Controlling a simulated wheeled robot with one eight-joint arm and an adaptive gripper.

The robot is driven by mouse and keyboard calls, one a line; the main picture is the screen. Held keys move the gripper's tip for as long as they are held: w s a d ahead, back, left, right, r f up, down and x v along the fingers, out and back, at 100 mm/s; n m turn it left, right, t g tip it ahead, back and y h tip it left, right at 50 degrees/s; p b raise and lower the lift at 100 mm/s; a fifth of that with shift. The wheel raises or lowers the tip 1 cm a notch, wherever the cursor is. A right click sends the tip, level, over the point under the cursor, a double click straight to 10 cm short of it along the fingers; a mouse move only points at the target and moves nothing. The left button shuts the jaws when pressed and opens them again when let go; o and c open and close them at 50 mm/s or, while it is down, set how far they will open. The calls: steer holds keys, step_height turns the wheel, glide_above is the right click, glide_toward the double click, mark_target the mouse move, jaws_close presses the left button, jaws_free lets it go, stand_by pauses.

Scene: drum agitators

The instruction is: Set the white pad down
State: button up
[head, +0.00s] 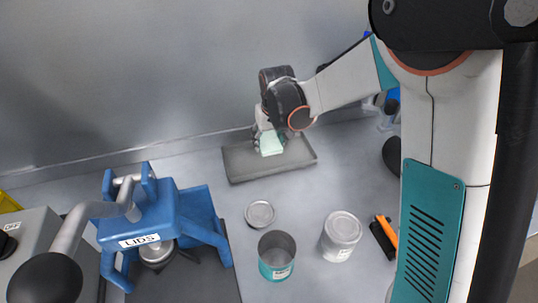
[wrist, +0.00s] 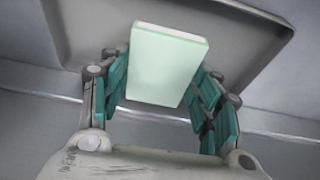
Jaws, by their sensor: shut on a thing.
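The white pad (head: 271,145) is a pale, slightly greenish block held over the grey tray (head: 240,172) in the head view. In the wrist view the pad (wrist: 167,65) sits between the two teal-lined fingers of my gripper (wrist: 160,92). My gripper (head: 268,138) is shut on the pad, with its fingers at the pad's two sides. The tray's rim (wrist: 262,22) shows behind the pad in the wrist view. I cannot tell whether the pad touches the tray floor.
A blue press marked LIDS (head: 172,215) stands at the left. An orange-handled tool (head: 385,236) lies at the right. The wall is close behind the tray.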

mark_target(269, 159)
steer(key=shift+f+b, duration=0.7)
steer(key=shift+f, duration=2.05)
steer(key=shift+f, duration=0.2)
steer(key=o, duration=1.2)
steer(key=shift+c, duration=0.2)
steer(key=shift+r, duration=0.15)
steer(key=p+v, duration=0.3)
steer(key=v, duration=0.9)
steer(key=shift+d+r, duration=0.1)
steer(key=shift+r, duration=0.1)
